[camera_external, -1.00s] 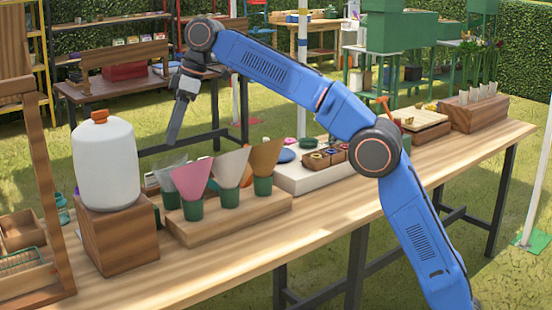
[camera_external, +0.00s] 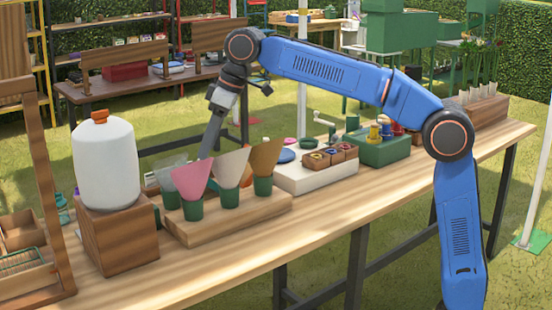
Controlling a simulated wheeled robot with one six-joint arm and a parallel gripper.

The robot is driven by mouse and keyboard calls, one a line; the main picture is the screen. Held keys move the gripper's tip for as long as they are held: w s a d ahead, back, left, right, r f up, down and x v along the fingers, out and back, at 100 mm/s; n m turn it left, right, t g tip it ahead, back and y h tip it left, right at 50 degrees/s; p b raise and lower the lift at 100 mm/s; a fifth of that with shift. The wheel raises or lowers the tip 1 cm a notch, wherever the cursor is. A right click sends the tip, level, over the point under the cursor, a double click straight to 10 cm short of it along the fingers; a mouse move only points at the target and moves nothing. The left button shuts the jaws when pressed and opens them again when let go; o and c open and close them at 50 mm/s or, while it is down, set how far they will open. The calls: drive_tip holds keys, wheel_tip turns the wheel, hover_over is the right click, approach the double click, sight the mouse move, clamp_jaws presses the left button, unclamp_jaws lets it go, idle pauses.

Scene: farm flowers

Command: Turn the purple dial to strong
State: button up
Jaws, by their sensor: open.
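No dial can be surely made out as purple at this size, and no strong mark is legible. A small magenta round piece (camera_external: 306,142) lies at the back of a white slab on the bench. Small wooden blocks (camera_external: 317,161) with coloured round tops stand at the slab's right. My gripper (camera_external: 207,153) is open and points down behind the row of paper cones, left of the white slab. Its fingertips are partly hidden by the cones, and it appears empty.
Pink, white and brown cones in green cups stand on a wooden board (camera_external: 225,229). A white jug (camera_external: 105,165) stands on a wooden block at left. A blue disc (camera_external: 284,155) lies on the slab. A green box (camera_external: 382,151) stands farther right. The bench front (camera_external: 330,215) is clear.

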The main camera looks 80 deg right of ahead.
drive_tip(key=shift+s+a+f+m, duration=0.15)
drive_tip(key=shift+s+f, duration=0.05)
drive_tip(key=shift+s, duration=0.35)
drive_tip(key=shift+s+a+f+m, duration=0.1)
drive_tip(key=shift+s+a+f, duration=0.1)
drive_tip(key=shift+s, duration=0.35)
drive_tip(key=shift+s+a+f+m, duration=0.15)
drive_tip(key=shift+s+f, duration=0.05)
drive_tip(key=shift+s, duration=0.35)
